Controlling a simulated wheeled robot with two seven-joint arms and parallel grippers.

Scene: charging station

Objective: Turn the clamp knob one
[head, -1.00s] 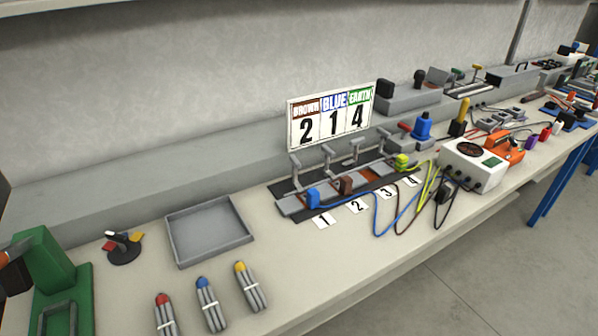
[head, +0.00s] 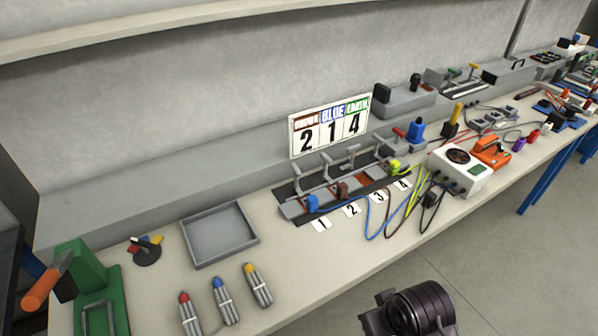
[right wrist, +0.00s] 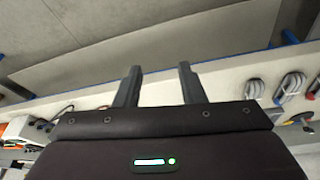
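The clamp row stands on a dark base (head: 287,190) in the middle of the bench in the head view. A brown plug (head: 342,190) and a yellow-green plug (head: 394,166) sit at other slots. My right gripper (right wrist: 158,85) is open and empty in the right wrist view, away from the clamps. My left gripper is out of view.
A sign reading 2 1 4 (head: 329,127) stands behind the clamps. Blue, brown and yellow-green wires run to a white box (head: 462,170) at right. A grey tray (head: 219,235) and bundled leads (head: 223,303) lie left. A green stand (head: 88,275) is at far left.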

